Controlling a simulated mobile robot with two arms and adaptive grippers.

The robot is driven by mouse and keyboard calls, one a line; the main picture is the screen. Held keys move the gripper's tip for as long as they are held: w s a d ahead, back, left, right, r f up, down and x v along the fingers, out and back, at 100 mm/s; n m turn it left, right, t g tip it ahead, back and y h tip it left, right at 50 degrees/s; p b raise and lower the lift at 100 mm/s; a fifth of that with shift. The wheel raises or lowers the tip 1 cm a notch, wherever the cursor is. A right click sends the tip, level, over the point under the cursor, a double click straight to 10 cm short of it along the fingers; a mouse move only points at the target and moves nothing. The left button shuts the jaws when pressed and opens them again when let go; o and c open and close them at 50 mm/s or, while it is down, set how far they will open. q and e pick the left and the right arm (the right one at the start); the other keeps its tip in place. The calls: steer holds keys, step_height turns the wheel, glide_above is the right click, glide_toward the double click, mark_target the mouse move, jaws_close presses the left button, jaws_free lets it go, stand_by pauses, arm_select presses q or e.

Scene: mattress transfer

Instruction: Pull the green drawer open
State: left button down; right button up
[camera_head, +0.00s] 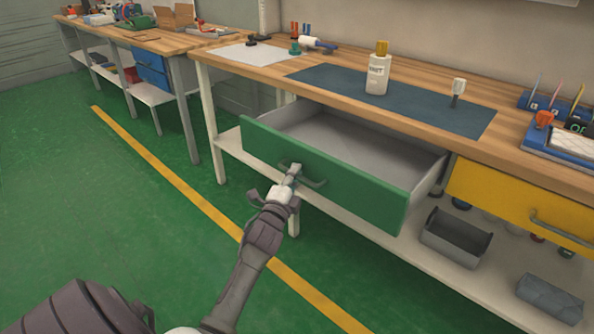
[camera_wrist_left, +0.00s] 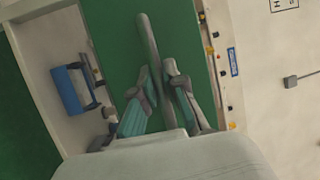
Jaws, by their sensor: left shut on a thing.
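The green drawer (camera_head: 345,183) stands pulled out from under the wooden workbench in the head view, and its grey inside looks empty. Its front panel also fills the middle of the left wrist view (camera_wrist_left: 115,45). A grey bar handle (camera_head: 315,183) is fixed to that front; in the left wrist view the handle (camera_wrist_left: 147,42) runs down between the fingers. My left gripper (camera_head: 292,174) is shut on the handle, and its fingers also show in the left wrist view (camera_wrist_left: 160,88). My right gripper is in neither view.
A yellow drawer (camera_head: 510,196) sits shut to the right. A white bottle (camera_head: 377,75) and small tools stand on the workbench (camera_head: 430,115). Grey bins (camera_head: 455,240) rest on the lower shelf. The green floor (camera_head: 130,220) in front, with a yellow line, is clear.

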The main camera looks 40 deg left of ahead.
arm_select(q)
steer(key=c, duration=1.2)
jaws_free()
steer(key=v, duration=1.2)
steer(key=shift+f, duration=0.1)
